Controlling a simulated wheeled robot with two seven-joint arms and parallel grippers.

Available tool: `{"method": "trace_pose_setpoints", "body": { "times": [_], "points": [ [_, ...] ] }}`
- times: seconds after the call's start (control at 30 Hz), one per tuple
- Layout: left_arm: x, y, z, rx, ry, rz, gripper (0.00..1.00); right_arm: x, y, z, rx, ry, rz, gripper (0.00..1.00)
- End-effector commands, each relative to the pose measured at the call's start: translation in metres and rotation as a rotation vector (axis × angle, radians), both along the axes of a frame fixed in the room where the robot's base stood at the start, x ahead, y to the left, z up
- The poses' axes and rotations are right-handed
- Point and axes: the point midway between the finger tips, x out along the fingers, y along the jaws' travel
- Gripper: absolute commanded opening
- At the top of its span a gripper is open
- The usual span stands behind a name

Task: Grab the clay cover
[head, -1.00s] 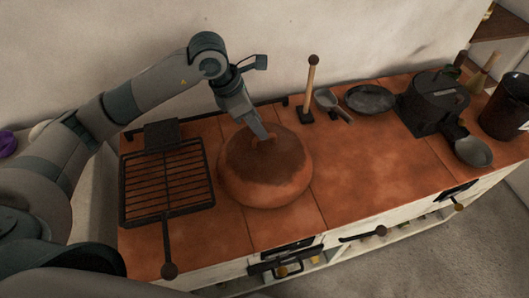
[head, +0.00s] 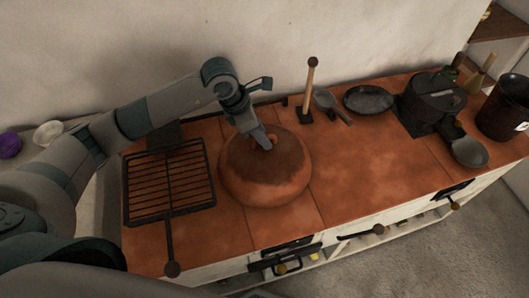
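The clay cover (head: 265,178) is a rounded, reddish-brown dome with a darker top and a small knob. It sits on the terracotta-tiled counter in the head view, right of the grill rack. My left gripper (head: 265,143) reaches down from the upper left, with its fingertips at the knob on top of the cover. The fingers hide part of the knob, and I cannot tell whether they are closed on it. My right gripper is not in view.
A black grill rack (head: 169,182) lies left of the cover. A wooden-handled tool (head: 309,92), a ladle (head: 326,101), a dark pan (head: 369,99), a black pot (head: 433,104) and a small bowl (head: 469,152) stand to the right. The counter (head: 365,185) right of the cover is clear.

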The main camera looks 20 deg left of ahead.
Motion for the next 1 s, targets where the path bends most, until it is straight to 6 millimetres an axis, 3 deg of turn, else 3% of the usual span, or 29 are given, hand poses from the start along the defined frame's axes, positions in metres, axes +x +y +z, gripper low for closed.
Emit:
{"method": "trace_pose_setpoints", "body": {
  "times": [0.3,0.33,0.47,1.0],
  "points": [
    [-0.0003,0.0000,0.0001,0.000,0.000,0.000,0.33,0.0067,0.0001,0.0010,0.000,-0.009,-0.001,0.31],
    [-0.0003,0.0000,0.0001,0.000,0.000,0.000,0.31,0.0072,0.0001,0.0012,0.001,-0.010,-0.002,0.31],
    [-0.0003,0.0000,0.0001,0.000,0.000,0.000,0.00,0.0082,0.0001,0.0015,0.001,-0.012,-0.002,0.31],
    [-0.0001,0.0001,0.0004,0.000,0.000,0.000,0.00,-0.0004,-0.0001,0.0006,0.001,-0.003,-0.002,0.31]
  ]
}}
